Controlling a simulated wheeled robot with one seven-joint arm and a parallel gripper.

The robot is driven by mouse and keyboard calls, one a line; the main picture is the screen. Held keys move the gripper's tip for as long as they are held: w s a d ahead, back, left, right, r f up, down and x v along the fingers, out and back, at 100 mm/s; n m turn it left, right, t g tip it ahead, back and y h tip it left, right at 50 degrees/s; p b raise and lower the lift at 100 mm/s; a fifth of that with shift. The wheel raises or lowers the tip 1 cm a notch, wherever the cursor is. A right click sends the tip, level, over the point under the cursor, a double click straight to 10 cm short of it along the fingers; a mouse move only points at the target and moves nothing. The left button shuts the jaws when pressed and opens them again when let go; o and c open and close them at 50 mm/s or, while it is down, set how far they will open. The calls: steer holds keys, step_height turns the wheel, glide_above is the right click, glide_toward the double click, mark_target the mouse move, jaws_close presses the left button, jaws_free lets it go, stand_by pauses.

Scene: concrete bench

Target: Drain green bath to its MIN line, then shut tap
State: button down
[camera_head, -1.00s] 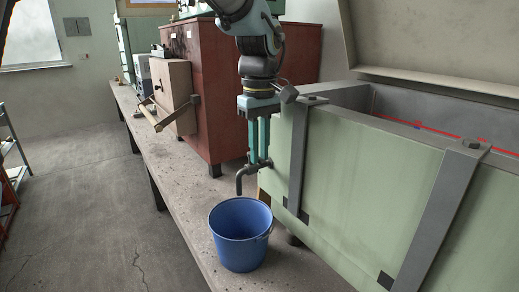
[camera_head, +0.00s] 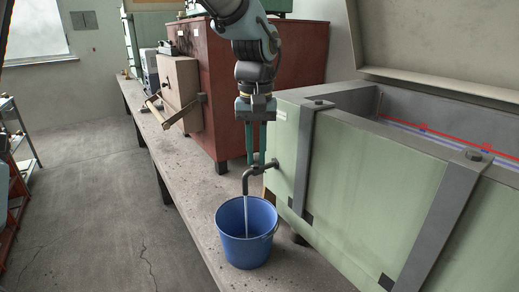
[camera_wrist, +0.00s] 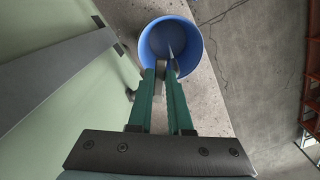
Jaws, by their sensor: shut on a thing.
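The green bath (camera_head: 350,165) stands on the bench with its lid raised. Inside it a red line (camera_head: 455,137) shows on the wall, with a bluish band just below it; I cannot read any label there. A bent grey tap (camera_head: 250,172) comes out of the bath's near left end, and a thin stream runs from its spout. The stream falls into a blue bucket (camera_head: 232,246) below, which also shows in the wrist view (camera_wrist: 150,42). My gripper (camera_head: 254,162) points down at the tap, shut on its handle (camera_wrist: 160,75), which is mostly hidden between the fingers.
The concrete bench (camera_head: 195,190) runs back along the wall. A dark red cabinet (camera_head: 285,70) stands close behind my gripper, with a wooden box (camera_head: 180,88) at its left. Open floor (camera_head: 85,190) lies left of the bench.

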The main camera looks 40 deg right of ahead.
mark_target(255, 161)
steer(key=shift+w+a+m, duration=0.1)
steer(key=shift+w+m, duration=0.05)
steer(key=shift+m, duration=0.35)
steer(key=c, duration=0.8)
jaws_free()
steer(key=shift+c, duration=0.2)
step_height(255, 161, up, 11)
steer(key=b, duration=0.1)
steer(key=shift+f, duration=0.1)
